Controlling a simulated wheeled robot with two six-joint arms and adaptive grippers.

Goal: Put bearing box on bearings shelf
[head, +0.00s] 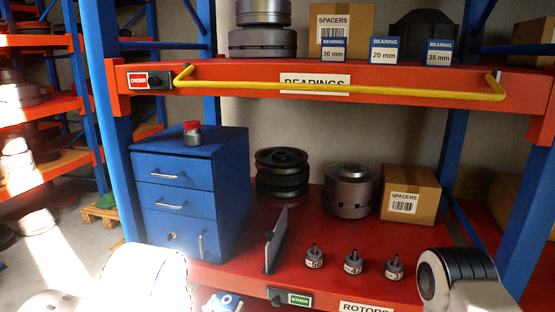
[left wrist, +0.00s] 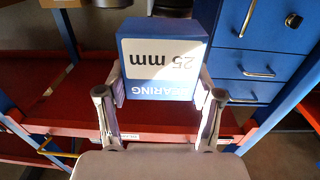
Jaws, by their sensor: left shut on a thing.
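My left gripper (left wrist: 160,92) is shut on the bearing box (left wrist: 165,62), a blue box with a white label reading "25 mm", upside down in the left wrist view. Its fingers press on the two sides of the box. In the head view a small blue and white thing (head: 225,302) is cut off at the bottom edge; I cannot tell whether it is this box. The bearings shelf (head: 240,75) is the upper red shelf with a "BEARINGS" sign. Boxes marked 30 mm (head: 334,49), 20 mm (head: 384,50) and 35 mm (head: 439,52) stand on its front. My right gripper is out of view.
A yellow rail (head: 400,89) runs along the bearings shelf's front. A spacers carton (head: 340,20) and a grey rotor (head: 262,42) stand behind. The lower red shelf (head: 340,282) holds a blue drawer cabinet (head: 188,190), rotors, a grey plate (head: 276,240) and several small weights.

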